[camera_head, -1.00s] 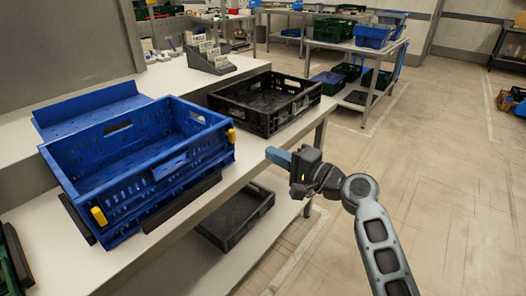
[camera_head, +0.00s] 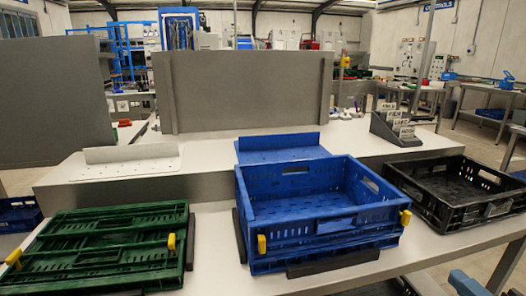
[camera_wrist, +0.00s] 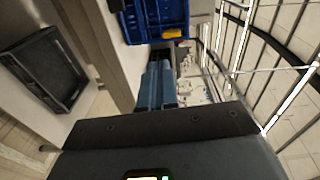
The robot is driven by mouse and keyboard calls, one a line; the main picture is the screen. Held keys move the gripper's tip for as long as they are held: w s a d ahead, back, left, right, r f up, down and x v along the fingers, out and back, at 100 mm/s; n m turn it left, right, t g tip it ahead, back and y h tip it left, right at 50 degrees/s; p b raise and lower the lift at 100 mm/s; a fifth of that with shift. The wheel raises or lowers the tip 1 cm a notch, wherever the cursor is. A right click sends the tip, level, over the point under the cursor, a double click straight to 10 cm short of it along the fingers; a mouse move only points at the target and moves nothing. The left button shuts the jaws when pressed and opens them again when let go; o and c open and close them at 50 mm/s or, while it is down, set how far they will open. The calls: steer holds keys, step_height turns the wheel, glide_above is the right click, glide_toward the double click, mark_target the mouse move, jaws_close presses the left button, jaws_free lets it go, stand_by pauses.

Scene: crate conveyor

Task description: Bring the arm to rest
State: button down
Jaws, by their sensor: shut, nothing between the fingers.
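My gripper (camera_head: 468,284) shows only in part at the bottom right edge of the head view, in front of the table's front edge. Its blue fingers also show in the wrist view (camera_wrist: 157,88), shut together with nothing between them. The rest of my arm is mostly out of the head view. In the wrist view, the blue crate (camera_wrist: 130,28) is beyond the fingers at the top, apart from them.
On the table (camera_head: 215,240) stand an open blue crate (camera_head: 325,248), a folded green crate (camera_head: 105,282) at left and a black crate (camera_head: 450,224) at right. A dark tray (camera_wrist: 40,85) lies on the lower shelf. A label holder (camera_head: 394,130) stands behind.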

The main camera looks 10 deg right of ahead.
steer(key=s+a+f+n+g+h, duration=0.1)
steer(key=s+a+f+n+g, duration=0.2)
steer(key=s+a, duration=0.35)
steer(key=s+a+f+n+g+h, duration=0.1)
steer(key=s+a+f+n, duration=0.2)
steer(key=s+a+f, duration=0.4)
steer(key=s+a+r+n, duration=0.2)
steer(key=s+r+n, duration=0.1)
steer(key=s+n, duration=0.1)
steer(key=s+a+r+n+y, duration=0.1)
steer(key=s+a+r+n, duration=0.2)
steer(key=s, duration=0.3)
steer(key=s+a+r+n+t+y, duration=0.1)
steer(key=s+a+r+n, duration=0.1)
steer(key=s+r+n, duration=0.2)
steer(key=shift+s+a+n+p, duration=0.3)
steer(key=shift+s+a, duration=0.05)
steer(key=shift+s, duration=0.7)
